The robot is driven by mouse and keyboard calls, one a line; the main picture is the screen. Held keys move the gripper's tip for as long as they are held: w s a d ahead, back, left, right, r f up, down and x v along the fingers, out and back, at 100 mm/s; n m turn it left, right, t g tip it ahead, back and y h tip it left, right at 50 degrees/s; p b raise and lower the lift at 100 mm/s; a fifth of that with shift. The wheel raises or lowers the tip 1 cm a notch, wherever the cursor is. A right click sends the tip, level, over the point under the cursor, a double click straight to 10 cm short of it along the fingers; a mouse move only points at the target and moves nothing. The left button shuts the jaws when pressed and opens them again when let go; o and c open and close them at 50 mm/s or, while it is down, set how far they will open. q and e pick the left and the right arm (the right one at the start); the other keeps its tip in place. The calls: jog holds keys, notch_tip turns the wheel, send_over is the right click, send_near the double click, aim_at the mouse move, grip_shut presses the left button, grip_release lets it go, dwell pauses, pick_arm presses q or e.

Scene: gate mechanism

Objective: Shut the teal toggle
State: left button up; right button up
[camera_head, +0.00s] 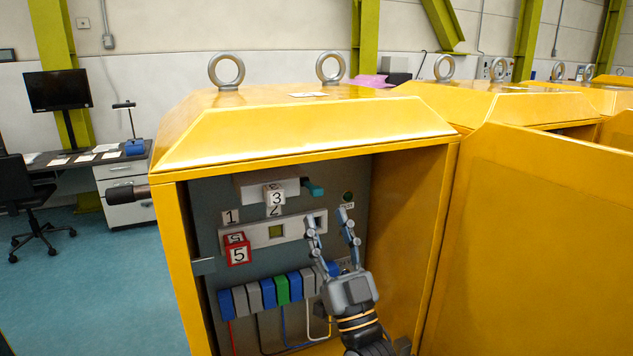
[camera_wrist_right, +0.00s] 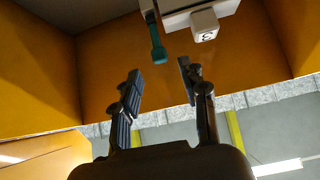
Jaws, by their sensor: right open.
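The teal toggle (camera_head: 313,188) sticks out from the right end of a white block (camera_head: 262,188) high on the panel inside the yellow cabinet. In the right wrist view the teal toggle (camera_wrist_right: 158,47) hangs from the block, beyond and above the space between my fingertips. My right gripper (camera_head: 329,214) is open and empty, with its fingers pointing up, below and a little right of the toggle in the head view. It also shows in the right wrist view (camera_wrist_right: 160,75), with a gap to the toggle.
The yellow cabinet (camera_head: 300,146) frames the panel, its right inner wall close to my right arm. Number tags and a red-edged block (camera_head: 237,255) marked 5 sit left on the panel. A row of coloured modules (camera_head: 282,290) lies below. An open yellow door (camera_head: 540,250) stands right.

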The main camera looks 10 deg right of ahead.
aim_at(316, 187)
jog(key=p+x, duration=0.2)
jog(key=x, duration=0.5)
jog(key=shift+w, duration=0.1)
jog(key=shift+r, duration=0.1)
grip_shut()
